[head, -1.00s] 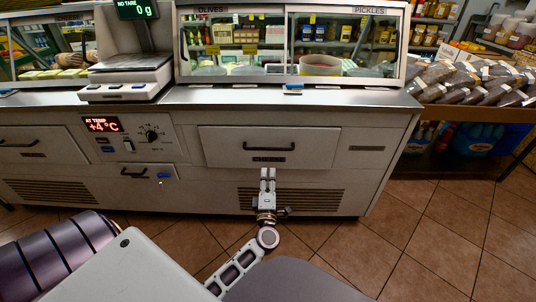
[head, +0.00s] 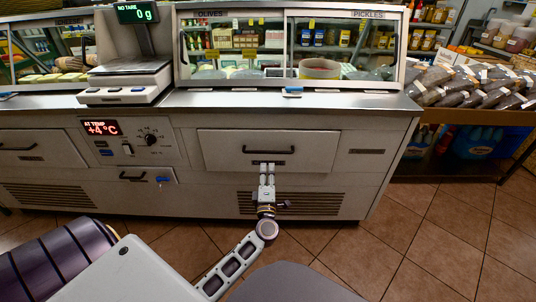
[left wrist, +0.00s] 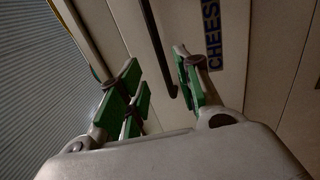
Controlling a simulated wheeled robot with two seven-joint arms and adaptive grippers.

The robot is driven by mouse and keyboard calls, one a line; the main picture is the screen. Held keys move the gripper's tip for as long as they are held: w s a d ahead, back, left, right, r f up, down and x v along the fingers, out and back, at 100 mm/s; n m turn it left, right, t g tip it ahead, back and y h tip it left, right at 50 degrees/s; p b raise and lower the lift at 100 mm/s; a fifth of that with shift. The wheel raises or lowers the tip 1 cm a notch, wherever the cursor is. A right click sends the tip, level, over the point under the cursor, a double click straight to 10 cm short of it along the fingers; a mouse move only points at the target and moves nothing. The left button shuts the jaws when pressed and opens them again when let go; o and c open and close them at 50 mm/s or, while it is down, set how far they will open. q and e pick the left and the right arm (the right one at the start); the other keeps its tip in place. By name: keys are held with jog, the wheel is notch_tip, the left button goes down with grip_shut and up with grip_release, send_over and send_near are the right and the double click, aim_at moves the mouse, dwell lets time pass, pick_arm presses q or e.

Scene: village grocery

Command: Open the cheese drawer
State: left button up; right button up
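The cheese drawer (head: 220,147) is a wide pale front in the counter, and it looks closed. Its dark bar handle (head: 268,150) runs across the middle. My left gripper (head: 267,166) is just below the handle, in front of the drawer's label. In the left wrist view, my left gripper (left wrist: 160,75) has its green-padded fingers spread apart. The black handle (left wrist: 156,45) reaches down toward the gap between them, and nothing is gripped. The CHEESE label (left wrist: 212,38) shows beside the right finger. My right gripper is not in view.
A control panel (head: 140,139) and a smaller drawer (head: 134,175) are left of the cheese drawer. A vent grille (head: 315,203) lies below it. A scale (head: 125,80) and glass case stand on the counter. Tiled floor (head: 430,240) is free at the right.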

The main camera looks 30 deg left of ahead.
aim_at(268, 152)
pick_arm(q)
jog(key=shift+b+x, duration=1.15)
jog(key=shift+x, duration=4)
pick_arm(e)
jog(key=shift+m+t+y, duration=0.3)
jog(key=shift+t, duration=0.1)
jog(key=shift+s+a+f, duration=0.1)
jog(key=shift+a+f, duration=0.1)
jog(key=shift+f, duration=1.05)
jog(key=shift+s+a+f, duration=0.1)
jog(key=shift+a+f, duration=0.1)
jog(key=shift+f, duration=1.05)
pick_arm(q)
jog(key=shift+c, duration=0.3)
grip_shut()
jog(key=shift+f, duration=0.1)
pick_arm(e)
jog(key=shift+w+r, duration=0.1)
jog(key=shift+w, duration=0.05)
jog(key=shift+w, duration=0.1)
